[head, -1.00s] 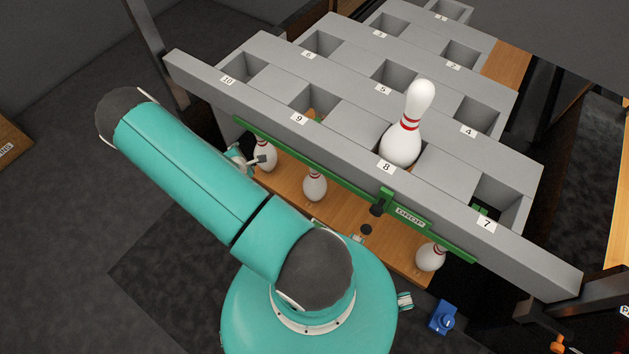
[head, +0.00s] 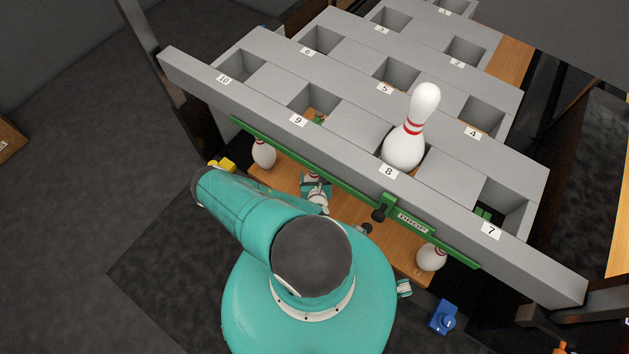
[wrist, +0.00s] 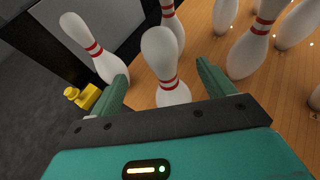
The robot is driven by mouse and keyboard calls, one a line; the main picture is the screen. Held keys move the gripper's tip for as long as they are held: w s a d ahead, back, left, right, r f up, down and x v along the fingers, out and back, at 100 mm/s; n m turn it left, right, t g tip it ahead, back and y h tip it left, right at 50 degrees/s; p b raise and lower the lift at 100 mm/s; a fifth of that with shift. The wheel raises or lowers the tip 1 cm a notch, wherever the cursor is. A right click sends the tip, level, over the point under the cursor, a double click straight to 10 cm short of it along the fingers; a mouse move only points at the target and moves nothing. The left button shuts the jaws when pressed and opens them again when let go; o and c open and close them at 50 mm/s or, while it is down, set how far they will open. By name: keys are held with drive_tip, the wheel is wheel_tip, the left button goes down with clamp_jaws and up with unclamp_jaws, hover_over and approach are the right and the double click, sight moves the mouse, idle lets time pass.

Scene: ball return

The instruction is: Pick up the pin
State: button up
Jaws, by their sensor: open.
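In the wrist view a white bowling pin (wrist: 172,92) with red neck bands stands upright on the wooden deck between the two green fingers of my gripper (wrist: 163,85). The fingers are open and spread on both sides of it; I cannot tell whether they touch it. Other pins show in the head view: one at the left (head: 263,154), one at the right (head: 431,257), and one standing in slot 8 (head: 405,145).
The grey numbered rack (head: 345,130) overhangs the wooden deck (head: 405,262), with a green bar (head: 300,163) along its edge. Several more pins stand around my gripper in the wrist view. A yellow object (head: 222,165) and a blue one (head: 442,317) lie outside the deck.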

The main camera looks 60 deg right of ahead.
drive_tip(key=x, duration=1.2)
drive_tip(key=shift+d, duration=0.1)
drive_tip(key=shift+c, duration=0.4)
clamp_jaws()
drive_tip(key=shift+w+r, duration=0.1)
